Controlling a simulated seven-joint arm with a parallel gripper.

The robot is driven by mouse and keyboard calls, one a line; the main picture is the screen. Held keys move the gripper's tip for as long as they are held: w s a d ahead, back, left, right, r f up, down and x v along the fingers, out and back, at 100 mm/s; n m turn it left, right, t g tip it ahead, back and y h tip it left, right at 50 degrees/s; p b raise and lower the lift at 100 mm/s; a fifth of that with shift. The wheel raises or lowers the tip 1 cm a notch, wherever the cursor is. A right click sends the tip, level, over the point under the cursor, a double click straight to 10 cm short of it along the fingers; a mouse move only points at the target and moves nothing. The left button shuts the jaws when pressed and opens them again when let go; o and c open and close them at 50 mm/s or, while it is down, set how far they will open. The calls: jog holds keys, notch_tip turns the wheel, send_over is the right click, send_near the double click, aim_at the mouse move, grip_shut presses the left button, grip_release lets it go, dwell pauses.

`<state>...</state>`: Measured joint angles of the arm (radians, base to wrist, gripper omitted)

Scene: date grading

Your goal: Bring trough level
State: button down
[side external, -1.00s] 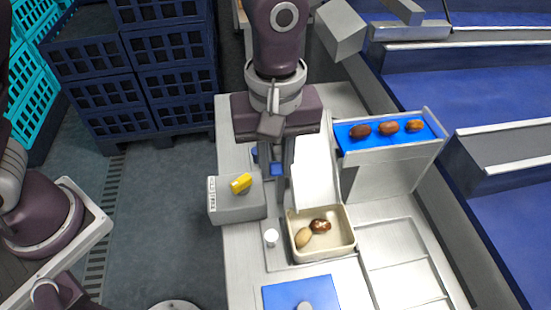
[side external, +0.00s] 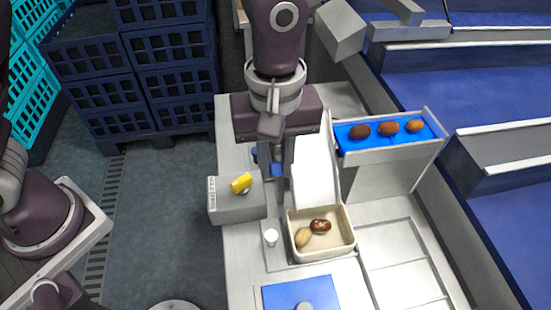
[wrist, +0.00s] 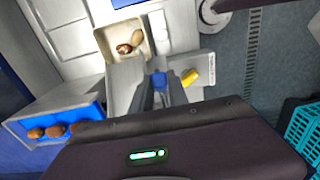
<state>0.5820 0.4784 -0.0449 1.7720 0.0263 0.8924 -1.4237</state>
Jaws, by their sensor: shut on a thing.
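The trough appears to be the pale chute (side external: 315,178) between my gripper and the blue-topped stand, with its lower end by the cream tray. Its tilt is hard to judge. My gripper (side external: 279,172) points down beside the chute's left edge. In the wrist view my gripper (wrist: 162,92) is shut on a small blue handle (wrist: 160,79). The fingers partly hide the handle and its link to the chute. The cream tray (side external: 325,255) holds a dark brown date (side external: 320,226) and a paler date (side external: 303,238).
A grey box (side external: 237,207) with a yellow knob (side external: 241,183) stands left of my gripper. Several brown dates lie on the blue-topped stand (side external: 375,177) at right. A white cap (side external: 270,237) and a blue pad (side external: 285,292) are nearer the front.

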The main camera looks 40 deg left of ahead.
jog(key=shift+w+r, duration=0.1)
jog(key=w+a+g+h, duration=0.1)
jog(key=a+r+g+h, duration=0.1)
jog(key=shift+w+g+h, duration=0.3)
jog(key=shift+w, duration=0.1)
jog(key=shift+w+a+r+g+h, duration=0.25)
jog(key=shift+w+a+g+h, duration=0.65)
jog(key=shift+g+h, duration=0.25)
jog(key=shift+w+a, duration=0.35)
jog(key=shift+w, duration=0.05)
jog(key=c, duration=1.3)
grip_release()
